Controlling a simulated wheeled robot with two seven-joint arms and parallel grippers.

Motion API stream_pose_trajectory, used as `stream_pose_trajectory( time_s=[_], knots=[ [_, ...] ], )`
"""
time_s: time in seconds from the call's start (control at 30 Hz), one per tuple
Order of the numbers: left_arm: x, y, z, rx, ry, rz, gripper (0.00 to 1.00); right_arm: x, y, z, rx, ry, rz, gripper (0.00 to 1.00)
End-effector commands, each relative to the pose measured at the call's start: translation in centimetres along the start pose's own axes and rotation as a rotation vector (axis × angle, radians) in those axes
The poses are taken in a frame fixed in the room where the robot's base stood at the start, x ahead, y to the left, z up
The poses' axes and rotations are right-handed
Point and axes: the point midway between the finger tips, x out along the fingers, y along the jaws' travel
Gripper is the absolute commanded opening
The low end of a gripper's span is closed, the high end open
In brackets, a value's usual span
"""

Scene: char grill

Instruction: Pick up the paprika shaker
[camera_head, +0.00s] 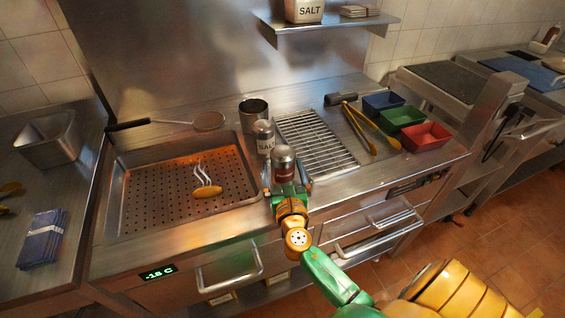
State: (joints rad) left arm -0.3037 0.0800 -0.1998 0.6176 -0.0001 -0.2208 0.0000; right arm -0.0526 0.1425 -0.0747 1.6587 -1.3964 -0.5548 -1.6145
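The paprika shaker (284,157) has a silver top and a reddish-brown lower part. It stands upright at the front of the steel counter, between the perforated tray and the grill grate. My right gripper (285,179) reaches it from the front, its arm coming in from the lower right. Its fingers are spread on either side of the shaker, with what looks like a gap on the right. The shaker's base is hidden by the gripper. My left gripper is out of view.
A salt shaker (264,137) stands close behind the paprika shaker, with a metal cup (253,113) behind it. The perforated tray (140,205) holds a steaming piece of food. The grill grate (318,142), yellow tongs (360,128) and a red bin (426,137) lie to the right.

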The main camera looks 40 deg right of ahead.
Motion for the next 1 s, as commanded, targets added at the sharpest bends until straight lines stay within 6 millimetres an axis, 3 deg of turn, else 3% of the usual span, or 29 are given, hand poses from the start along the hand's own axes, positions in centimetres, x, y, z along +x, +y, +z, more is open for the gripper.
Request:
stream_pose_trajectory(
  time_s=[0.27,0.6,0.63,0.87,1.0],
  knots=[
    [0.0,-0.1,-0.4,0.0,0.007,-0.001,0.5,0.6,0.0,-0.1,0.0,0.001,0.0,0.97],
    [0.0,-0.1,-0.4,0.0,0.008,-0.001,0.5,0.6,0.0,-0.1,0.0,0.001,0.0,0.06],
    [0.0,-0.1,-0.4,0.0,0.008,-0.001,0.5,0.6,0.0,-0.1,0.0,0.001,0.0,0.01],
    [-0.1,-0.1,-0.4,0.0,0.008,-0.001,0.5,0.6,0.0,0.1,0.0,0.001,0.0,0.01],
    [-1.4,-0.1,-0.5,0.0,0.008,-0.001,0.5,0.6,0.0,2.0,0.002,-0.001,0.0,0.01]
  ],
)
